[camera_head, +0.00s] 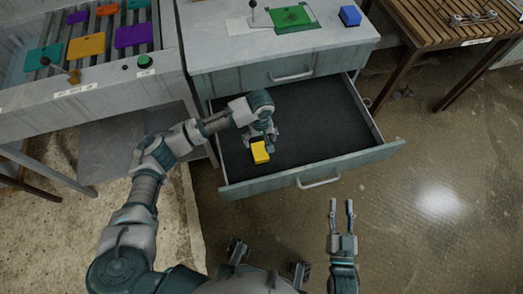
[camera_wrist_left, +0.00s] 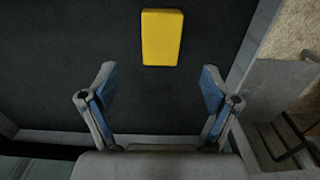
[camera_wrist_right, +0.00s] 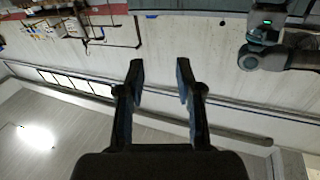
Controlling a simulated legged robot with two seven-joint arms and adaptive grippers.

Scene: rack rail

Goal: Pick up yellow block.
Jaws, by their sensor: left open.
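The yellow block (camera_head: 260,152) lies on the dark floor of the open drawer (camera_head: 312,174), in its left part. My left gripper (camera_head: 262,135) reaches down into the drawer just behind the block in the head view. In the left wrist view the yellow block (camera_wrist_left: 162,37) lies ahead of the open left fingers (camera_wrist_left: 157,88), roughly centred between them and apart from them. My right gripper (camera_head: 342,205) is outside the drawer in front of it, open and empty. In the right wrist view its fingers (camera_wrist_right: 158,75) are spread with nothing between them.
The cabinet top (camera_head: 230,53) holds a green plate (camera_head: 291,17) and a blue block (camera_head: 350,15). A rack with coloured plates (camera_head: 86,45) stands at left, a slatted wooden table (camera_head: 440,20) at right. The drawer's right part is clear.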

